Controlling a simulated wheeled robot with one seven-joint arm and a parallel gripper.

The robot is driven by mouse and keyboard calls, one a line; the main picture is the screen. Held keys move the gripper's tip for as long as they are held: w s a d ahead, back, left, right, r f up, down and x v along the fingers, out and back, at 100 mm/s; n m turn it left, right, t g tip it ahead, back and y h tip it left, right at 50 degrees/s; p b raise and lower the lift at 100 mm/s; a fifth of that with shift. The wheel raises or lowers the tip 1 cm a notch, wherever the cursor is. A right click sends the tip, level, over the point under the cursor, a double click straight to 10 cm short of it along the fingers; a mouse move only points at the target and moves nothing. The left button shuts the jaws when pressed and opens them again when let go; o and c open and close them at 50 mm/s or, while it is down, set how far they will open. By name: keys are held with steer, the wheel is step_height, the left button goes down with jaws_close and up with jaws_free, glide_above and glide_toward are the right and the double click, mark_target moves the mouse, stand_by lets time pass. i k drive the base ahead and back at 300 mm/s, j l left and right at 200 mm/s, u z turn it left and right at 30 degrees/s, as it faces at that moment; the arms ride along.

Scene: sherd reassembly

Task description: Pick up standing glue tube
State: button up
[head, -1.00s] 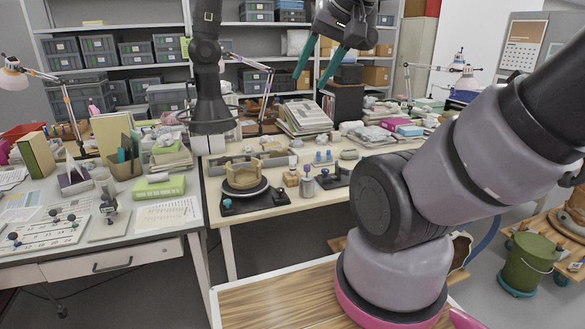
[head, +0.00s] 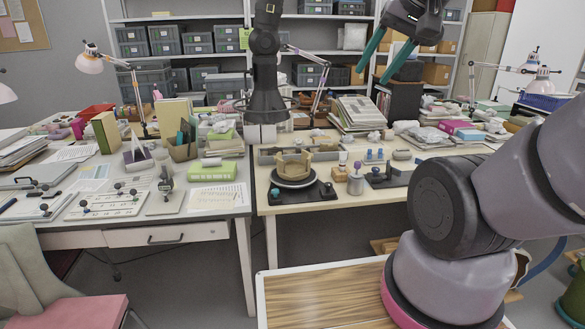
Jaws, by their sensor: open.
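My gripper (head: 371,76) is open and empty, its two teal fingers spread and pointing down in the air at the upper right, in front of the back shelves. Small containers stand on the right-hand table below it: a brown jar (head: 339,174), a grey bottle (head: 355,184) and small blue-topped bottles (head: 374,155). I cannot tell which of these, if any, is the standing glue tube; they are too small to make out. My gripper is well above the table and touches nothing.
A partly built tan vessel (head: 293,165) sits on a black turntable (head: 318,190). Stacked papers (head: 358,113) stand behind. A desk lamp (head: 90,62) rises over the crowded left desk (head: 225,206). A wood-topped surface (head: 320,298) is clear in front.

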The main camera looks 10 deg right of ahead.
mark_target(342, 156)
steer(key=i, duration=1.35)
steer(key=l+z, duration=0.05)
steer(key=l, duration=0.05)
